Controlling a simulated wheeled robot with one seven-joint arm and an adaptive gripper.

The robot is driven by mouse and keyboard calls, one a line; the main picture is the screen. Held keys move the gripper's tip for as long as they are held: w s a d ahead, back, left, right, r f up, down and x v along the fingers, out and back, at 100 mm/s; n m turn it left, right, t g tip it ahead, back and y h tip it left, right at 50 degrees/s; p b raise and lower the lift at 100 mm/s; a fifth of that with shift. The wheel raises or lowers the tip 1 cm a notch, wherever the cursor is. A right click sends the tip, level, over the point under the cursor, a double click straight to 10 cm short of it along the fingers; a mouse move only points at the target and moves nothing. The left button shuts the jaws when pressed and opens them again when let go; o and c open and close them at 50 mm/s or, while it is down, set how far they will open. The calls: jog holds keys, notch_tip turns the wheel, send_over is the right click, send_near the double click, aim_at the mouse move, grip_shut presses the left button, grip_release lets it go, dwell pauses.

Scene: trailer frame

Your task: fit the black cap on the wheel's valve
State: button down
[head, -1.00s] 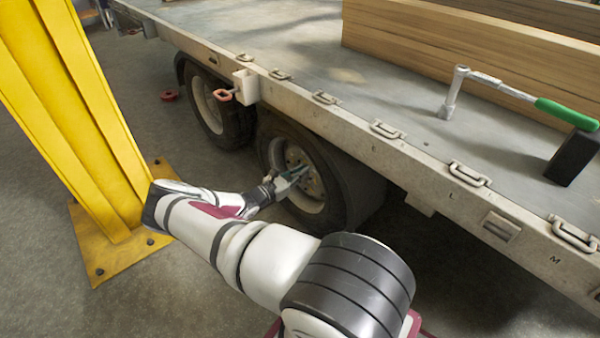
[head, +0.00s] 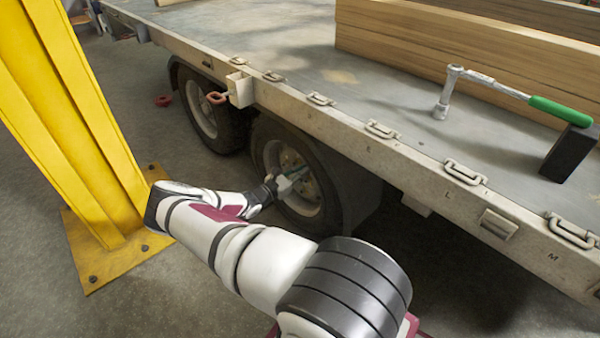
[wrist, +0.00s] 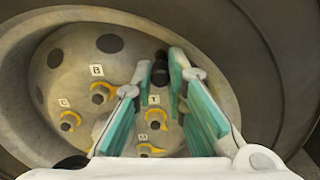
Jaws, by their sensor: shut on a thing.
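My gripper (wrist: 160,73) has its teal-padded fingers shut on a small black thing, apparently the black cap (wrist: 160,78), at their tips in the wrist view. The fingers partly hide it. The wheel (wrist: 75,85) lies behind, with lettered labels and yellow-marked nuts on its pale hub. I cannot make out the valve, nor whether the cap touches anything. In the head view my gripper (head: 292,178) is in front of the nearer wheel (head: 302,208), and the cap is too small to tell.
The trailer bed's edge (head: 345,125) runs above the wheels. A second wheel (head: 203,108) stands farther back. A yellow post (head: 75,110) on a bolted base is left of my arm. A green-handled wrench (head: 500,88), a black block (head: 567,153) and timber (head: 450,50) lie on the bed.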

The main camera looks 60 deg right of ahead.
jog(key=c, duration=1.5)
grip_release()
jog(key=shift+s, duration=0.15)
jog(key=shift+s, duration=0.1)
jog(key=shift+c, duration=0.8)
